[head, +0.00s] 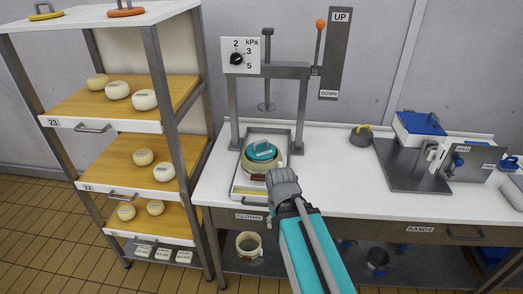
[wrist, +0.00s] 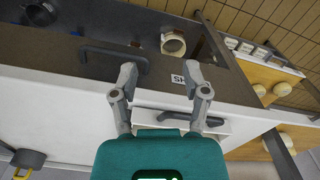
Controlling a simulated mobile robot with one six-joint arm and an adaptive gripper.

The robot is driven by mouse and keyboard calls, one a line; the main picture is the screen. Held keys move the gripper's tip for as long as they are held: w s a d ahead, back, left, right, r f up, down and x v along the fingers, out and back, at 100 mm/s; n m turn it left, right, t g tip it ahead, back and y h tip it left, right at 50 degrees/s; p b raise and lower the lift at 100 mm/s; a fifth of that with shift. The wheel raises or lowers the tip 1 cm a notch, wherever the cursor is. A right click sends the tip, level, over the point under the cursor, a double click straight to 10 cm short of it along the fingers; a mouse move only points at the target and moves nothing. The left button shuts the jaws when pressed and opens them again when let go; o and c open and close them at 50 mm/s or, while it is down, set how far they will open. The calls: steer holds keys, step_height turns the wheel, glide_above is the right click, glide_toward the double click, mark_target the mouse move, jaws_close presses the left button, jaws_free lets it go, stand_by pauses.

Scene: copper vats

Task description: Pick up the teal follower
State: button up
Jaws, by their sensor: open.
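The teal follower (head: 262,150) is a round teal disc with a handle on top. It sits in a cream ring-shaped mould (head: 247,163) on a metal tray (head: 237,187) under the press (head: 267,72). My gripper (head: 281,176) is in front of the tray, at lower right of the follower in the head view, and apart from it. In the wrist view my gripper (wrist: 161,76) has its two fingers spread with nothing between them. The wrist view looks at the counter's front and drawers; the follower is not seen there.
A shelf rack (head: 150,80) with several cheeses stands left of the counter. Right of the press are a grey weight with a yellow handle (head: 361,137), a blue-lidded box (head: 419,126) and a metal fixture (head: 450,160). White counter (head: 345,175) is clear between. The press frame stands around the tray.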

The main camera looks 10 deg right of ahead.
steer(key=shift+w, duration=0.1)
step_height(320, 180, up, 24)
steer(key=m+p, duration=2.2)
steer(key=p, duration=0.2)
glide_above(255, 144)
steer(key=shift+w, duration=0.4)
steer(key=shift+f, duration=0.15)
step_height(255, 144, down, 8)
steer(key=b, duration=0.8)
steer(key=shift+s+f+b, duration=0.15)
steer(key=shift+f+b, duration=0.1)
steer(key=shift+b, duration=0.15)
steer(key=shift+s+f+b, duration=0.1)
steer(key=shift+f+b, duration=2.5)
